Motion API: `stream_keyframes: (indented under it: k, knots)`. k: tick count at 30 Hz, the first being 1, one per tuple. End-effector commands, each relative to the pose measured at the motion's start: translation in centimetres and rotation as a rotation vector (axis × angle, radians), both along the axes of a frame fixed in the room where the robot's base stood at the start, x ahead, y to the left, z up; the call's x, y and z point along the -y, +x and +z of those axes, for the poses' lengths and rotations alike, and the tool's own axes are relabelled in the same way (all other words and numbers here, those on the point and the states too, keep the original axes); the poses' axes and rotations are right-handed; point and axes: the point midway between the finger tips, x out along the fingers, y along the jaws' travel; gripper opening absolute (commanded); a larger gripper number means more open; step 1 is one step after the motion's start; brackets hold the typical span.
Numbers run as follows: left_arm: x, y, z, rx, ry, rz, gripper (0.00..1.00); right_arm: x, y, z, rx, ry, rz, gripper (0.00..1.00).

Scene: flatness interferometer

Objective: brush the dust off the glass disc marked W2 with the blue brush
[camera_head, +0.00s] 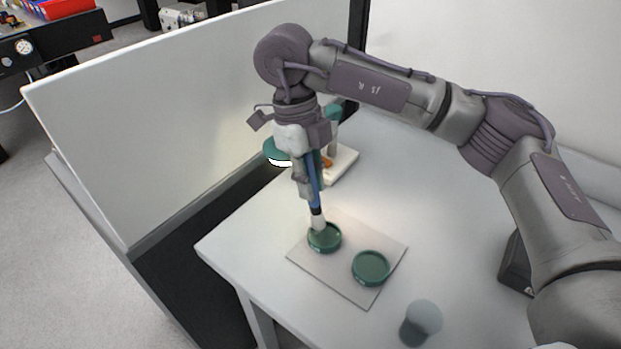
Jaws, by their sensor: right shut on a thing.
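My right gripper (309,190) points down and is shut on the blue brush (315,196). The brush is upright, with its pale bristles (318,222) at the left green disc (326,241) or just above it; I cannot tell whether they touch. A second green disc (371,268) lies to the right of it. Both discs sit on a thin grey mat (335,276). The markings are too small to read, so I cannot tell which disc is W2. Dust cannot be made out. My left gripper is not in view.
Behind my gripper stands a device with a white base (343,163) and a green lamp head (277,151). A grey translucent cup (421,320) stands near the front of the white table (450,240). A white partition (180,120) rises at the left. A dark object (514,263) is at the right.

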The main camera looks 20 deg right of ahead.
Motion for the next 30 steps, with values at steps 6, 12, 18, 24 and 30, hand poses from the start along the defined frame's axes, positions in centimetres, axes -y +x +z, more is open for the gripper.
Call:
stream_keyframes:
  k: [6,12,18,24,30]
  knots:
    - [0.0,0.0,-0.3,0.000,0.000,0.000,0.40,0.0,0.0,-0.3,0.000,0.000,0.000,0.00]
    - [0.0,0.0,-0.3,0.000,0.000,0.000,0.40,0.0,-0.2,-0.3,0.000,0.000,0.000,0.00]
    - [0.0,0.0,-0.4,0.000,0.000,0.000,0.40,0.0,-0.7,-0.3,0.000,0.000,0.000,0.00]
    - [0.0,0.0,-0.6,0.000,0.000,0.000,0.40,0.0,-1.0,-0.3,0.000,0.000,0.001,0.00]
    - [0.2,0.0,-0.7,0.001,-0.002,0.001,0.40,0.0,-1.5,-0.4,0.001,-0.001,0.000,0.00]
